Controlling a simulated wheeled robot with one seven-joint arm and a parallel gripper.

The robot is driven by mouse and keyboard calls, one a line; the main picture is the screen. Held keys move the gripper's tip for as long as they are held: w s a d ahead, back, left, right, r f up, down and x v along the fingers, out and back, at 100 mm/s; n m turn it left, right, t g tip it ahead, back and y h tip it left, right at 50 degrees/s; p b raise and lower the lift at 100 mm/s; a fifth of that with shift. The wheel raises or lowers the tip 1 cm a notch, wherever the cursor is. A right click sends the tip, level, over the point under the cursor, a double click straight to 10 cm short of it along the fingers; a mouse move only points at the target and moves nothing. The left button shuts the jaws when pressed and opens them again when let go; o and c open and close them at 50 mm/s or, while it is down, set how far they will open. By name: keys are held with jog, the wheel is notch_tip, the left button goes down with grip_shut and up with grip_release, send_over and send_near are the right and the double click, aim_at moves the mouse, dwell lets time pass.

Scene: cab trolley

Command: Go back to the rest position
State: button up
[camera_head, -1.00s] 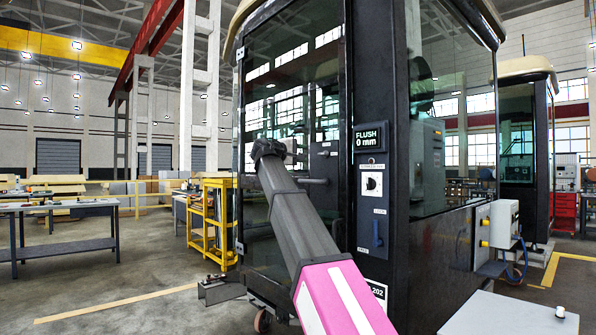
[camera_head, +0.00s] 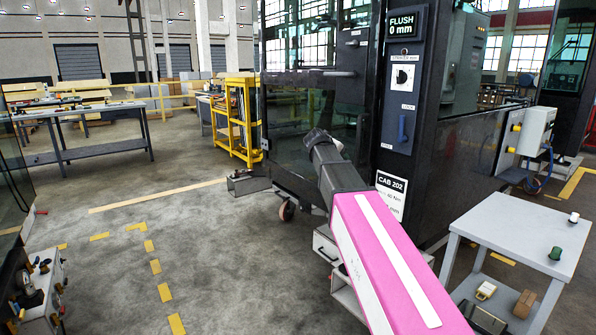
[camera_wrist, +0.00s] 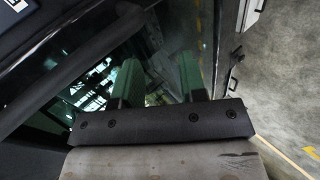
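My arm, with its pink white-striped section, reaches up from the bottom of the head view. Its dark end with my gripper (camera_head: 322,142) is in front of the lower part of the glass cab door (camera_head: 296,110), left of the CAB 202 label. The fingertips cannot be made out there. In the wrist view my gripper (camera_wrist: 159,80) shows two green fingers set well apart with nothing between them. Dark glass and a dark frame lie beyond them. The cab's display (camera_head: 402,25) reads FLUSH 0 mm, above a knob and a blue lever (camera_head: 403,127).
A grey table (camera_head: 510,228) with small items stands at the right. A yellow rack (camera_head: 240,118) and a workbench (camera_head: 75,130) stand at the left. Another dark structure (camera_head: 25,180) edges in at the far left. Open floor (camera_head: 190,235) lies between, with yellow dashes.

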jog(key=s+d+f+m+g+y, duration=0.1)
jog(key=s+f+g+y, duration=0.1)
jog(key=s+f, duration=0.75)
jog(key=s+d+f+m+g+y, duration=0.2)
jog(key=s+f, duration=0.2)
jog(key=f, duration=1)
jog(key=s+f+m+g+y, duration=0.3)
jog(key=s+f+y, duration=0.1)
jog(key=s+f, duration=1)
jog(key=shift+s+a+f, duration=0.35)
jog(key=shift+s+a, duration=0.05)
jog(key=shift+s, duration=0.5)
jog(key=shift+o, duration=0.3)
